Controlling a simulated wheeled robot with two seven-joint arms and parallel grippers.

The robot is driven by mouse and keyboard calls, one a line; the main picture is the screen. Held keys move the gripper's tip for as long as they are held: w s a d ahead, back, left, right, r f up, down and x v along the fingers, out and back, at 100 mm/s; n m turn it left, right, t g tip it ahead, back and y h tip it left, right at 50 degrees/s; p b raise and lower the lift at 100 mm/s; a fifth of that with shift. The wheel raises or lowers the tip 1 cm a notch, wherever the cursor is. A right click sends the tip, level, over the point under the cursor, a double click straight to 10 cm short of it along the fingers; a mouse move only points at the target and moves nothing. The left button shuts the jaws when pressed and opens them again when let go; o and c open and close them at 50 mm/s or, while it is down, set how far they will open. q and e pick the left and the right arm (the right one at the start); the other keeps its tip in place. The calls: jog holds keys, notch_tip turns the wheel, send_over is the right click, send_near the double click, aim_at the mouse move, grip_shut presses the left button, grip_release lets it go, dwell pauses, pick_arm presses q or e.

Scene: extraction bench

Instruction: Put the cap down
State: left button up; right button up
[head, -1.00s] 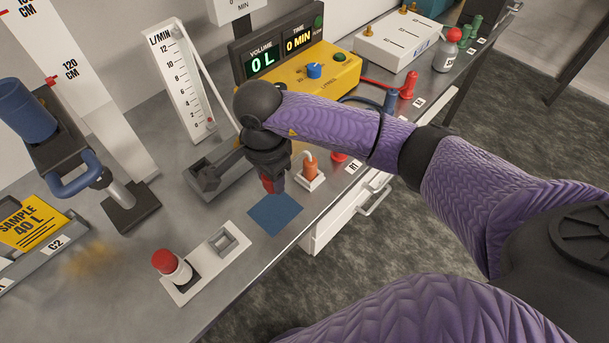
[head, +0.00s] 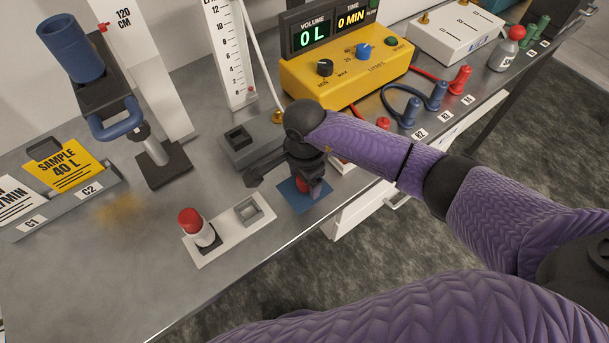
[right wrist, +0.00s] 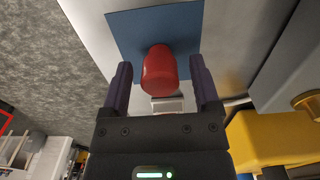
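The red cap (right wrist: 160,70) rests on the blue square mat (right wrist: 125,30), seen in the right wrist view. My right gripper (right wrist: 160,88) is around it, with a finger on each side and a visible gap between cap and fingers, so it is open. In the head view the right gripper (head: 308,188) is low over the blue mat (head: 296,204), and only a little of the red cap (head: 302,185) shows beneath it. My left gripper is not in view.
A white holder (head: 226,238) beside the mat carries a white vial with a red top (head: 193,222) and an empty square socket. A grey block (head: 238,142) and the yellow meter (head: 345,75) stand behind. The bench's front edge is close to the mat.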

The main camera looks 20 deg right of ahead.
jog(key=shift+r+p, duration=0.3)
jog(key=shift+r, duration=0.05)
notch_tip(320, 180, up, 12)
jog(key=p, duration=0.1)
jog(key=shift+f+p, duration=0.2)
jog(key=shift+p, duration=0.2)
